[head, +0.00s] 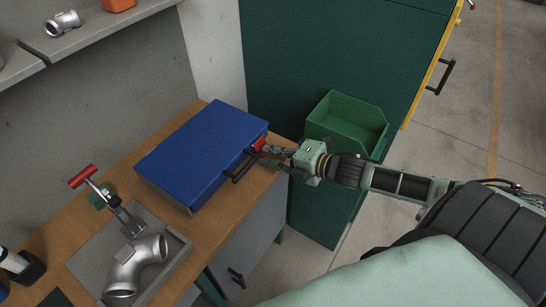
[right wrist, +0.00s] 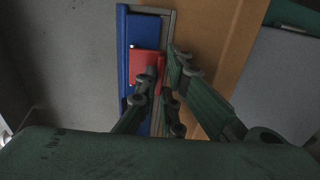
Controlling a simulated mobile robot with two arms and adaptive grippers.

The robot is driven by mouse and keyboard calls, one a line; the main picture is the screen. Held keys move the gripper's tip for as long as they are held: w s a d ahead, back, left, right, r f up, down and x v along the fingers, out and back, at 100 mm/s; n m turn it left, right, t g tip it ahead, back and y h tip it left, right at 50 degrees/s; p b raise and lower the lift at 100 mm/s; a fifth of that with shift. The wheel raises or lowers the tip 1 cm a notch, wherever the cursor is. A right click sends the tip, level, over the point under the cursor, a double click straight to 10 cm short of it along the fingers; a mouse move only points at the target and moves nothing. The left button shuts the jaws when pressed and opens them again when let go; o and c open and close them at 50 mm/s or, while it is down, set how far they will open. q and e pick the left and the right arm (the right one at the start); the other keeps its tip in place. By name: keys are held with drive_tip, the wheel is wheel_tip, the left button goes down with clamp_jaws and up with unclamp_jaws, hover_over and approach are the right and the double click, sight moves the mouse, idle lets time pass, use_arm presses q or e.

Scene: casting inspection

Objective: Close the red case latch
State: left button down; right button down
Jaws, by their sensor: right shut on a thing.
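The blue case (head: 205,150) lies with its lid down on the wooden bench. Its red latch (head: 259,143) is on the front right side, close to the black handle (head: 241,166). My right gripper (head: 268,150) is at the latch. In the right wrist view, the red latch (right wrist: 145,65) shows against the blue case (right wrist: 140,32), and my right gripper's fingers (right wrist: 162,78) are shut on it. The fingers hide part of the latch, so I cannot tell whether it is fastened. My left gripper is in neither view.
A metal pipe elbow (head: 136,265) sits in a grey tray beside a red-handled clamp (head: 84,177), left of the case. A green open bin (head: 347,118) stands right of the bench. A shelf (head: 88,32) hangs at upper left.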

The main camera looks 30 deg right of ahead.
drive_tip(key=shift+w+f+t+b, duration=0.2)
drive_tip(key=shift+f+t+b, duration=0.35)
drive_tip(key=shift+t+b, duration=0.55)
drive_tip(key=c, duration=1.9)
unclamp_jaws()
drive_tip(key=shift+r, duration=0.1)
drive_tip(key=shift+s, duration=0.1)
drive_tip(key=shift+s+d, duration=0.15)
drive_tip(key=shift+s, duration=0.35)
drive_tip(key=v, duration=0.6)
drive_tip(key=shift+s+d+r, duration=0.2)
drive_tip(key=shift+s+d, duration=0.05)
drive_tip(key=shift+s, duration=0.05)
